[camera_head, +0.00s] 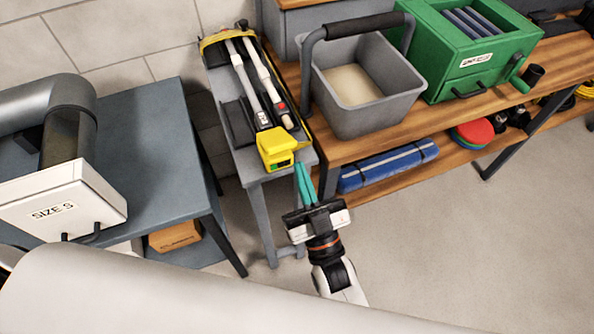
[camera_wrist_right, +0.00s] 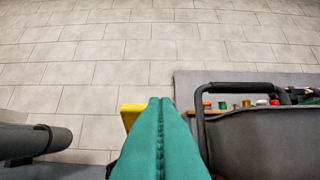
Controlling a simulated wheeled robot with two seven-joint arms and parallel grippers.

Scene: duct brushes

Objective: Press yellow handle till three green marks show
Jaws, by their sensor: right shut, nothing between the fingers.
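The yellow handle (camera_head: 276,147) sits at the near end of a narrow grey stand (camera_head: 245,175). A small dark window with green (camera_head: 284,164) shows on its front; it is too small to count marks. My right gripper (camera_head: 300,164) has its teal fingers pressed together, empty, just right of the handle and close to it; I cannot tell if they touch. In the right wrist view, the shut fingers (camera_wrist_right: 160,100) cover most of the handle, and a yellow edge (camera_wrist_right: 130,114) shows to their left. My left gripper is not in view.
Two pale rods (camera_head: 246,85) lie along the stand behind the handle. A grey bin (camera_head: 375,115) with a black-gripped bar and a green box (camera_head: 465,50) stand on the wooden bench to the right. A blue-grey table (camera_head: 155,155) stands left. Open floor lies in front.

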